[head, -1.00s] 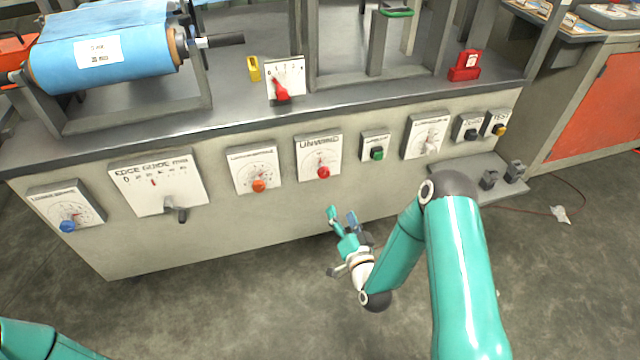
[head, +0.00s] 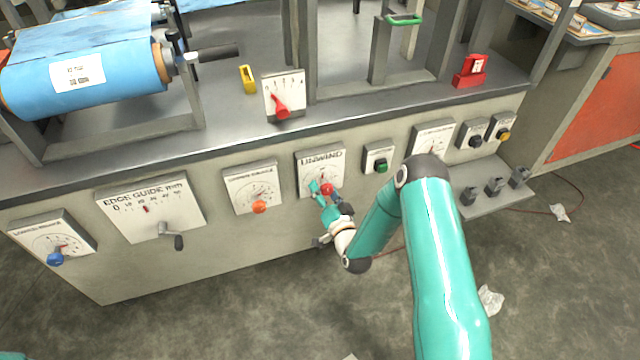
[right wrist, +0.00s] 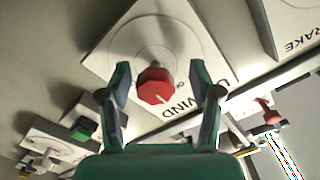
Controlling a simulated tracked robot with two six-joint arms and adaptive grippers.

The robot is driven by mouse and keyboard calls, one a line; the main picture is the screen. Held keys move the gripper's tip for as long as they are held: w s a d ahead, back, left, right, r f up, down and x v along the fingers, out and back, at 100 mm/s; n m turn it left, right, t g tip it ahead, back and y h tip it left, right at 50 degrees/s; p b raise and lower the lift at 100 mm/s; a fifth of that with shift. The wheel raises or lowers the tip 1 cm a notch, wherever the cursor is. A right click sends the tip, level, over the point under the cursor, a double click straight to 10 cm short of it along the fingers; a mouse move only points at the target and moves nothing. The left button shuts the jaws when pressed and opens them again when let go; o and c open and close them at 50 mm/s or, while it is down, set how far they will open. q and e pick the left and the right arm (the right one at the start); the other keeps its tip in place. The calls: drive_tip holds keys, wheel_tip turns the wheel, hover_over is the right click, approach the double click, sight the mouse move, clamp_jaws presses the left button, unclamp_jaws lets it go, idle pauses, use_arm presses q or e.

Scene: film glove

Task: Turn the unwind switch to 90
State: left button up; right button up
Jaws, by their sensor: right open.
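The unwind switch is a red knob (head: 327,189) on a white plate (head: 307,173) labelled UNWIND, on the front of the machine. In the right wrist view the red knob (right wrist: 155,87) shows with a pale pointer line on its face. My right gripper (head: 328,194) is open in front of the plate. In the right wrist view its fingers (right wrist: 160,88) stand on either side of the knob, apart from it as far as I can see. The dial marks are too small to read. My left gripper is not in view.
An orange knob (head: 259,207) on its own plate is to the left, and a green button (head: 380,167) is to the right. An edge guide panel (head: 150,205) with a grey crank is further left. A red lever (head: 281,108) stands on the ledge above.

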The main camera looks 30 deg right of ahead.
drive_tip(key=shift+w+d, duration=0.1)
drive_tip(key=shift+d, duration=0.25)
drive_tip(key=shift+d, duration=0.1)
drive_tip(key=c, duration=1.2)
drive_tip(key=shift+o, duration=0.2)
